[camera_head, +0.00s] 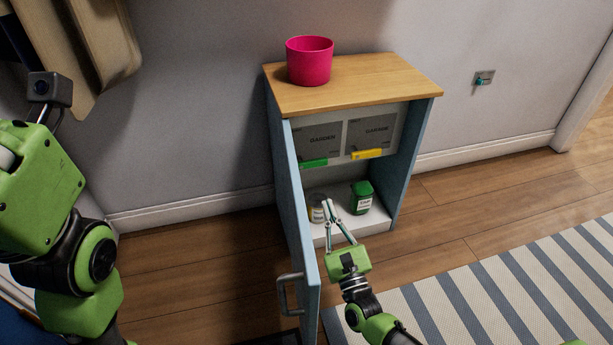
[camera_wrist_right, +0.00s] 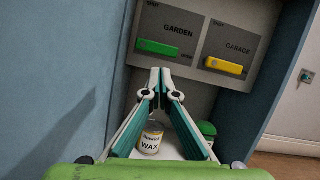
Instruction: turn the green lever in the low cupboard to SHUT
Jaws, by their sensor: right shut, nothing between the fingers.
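The green lever (camera_head: 313,163) lies level on the grey panel marked GARDEN, inside the low blue cupboard with its door open. It also shows in the right wrist view (camera_wrist_right: 158,47), upper middle.
A yellow lever (camera_head: 367,154) sits right of the green one, on the GARAGE panel. A wax tin (camera_wrist_right: 151,138) and a green canister (camera_head: 361,197) stand on the cupboard floor. The open door (camera_head: 299,240) is left of my right gripper. A pink pot (camera_head: 309,62) stands on top.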

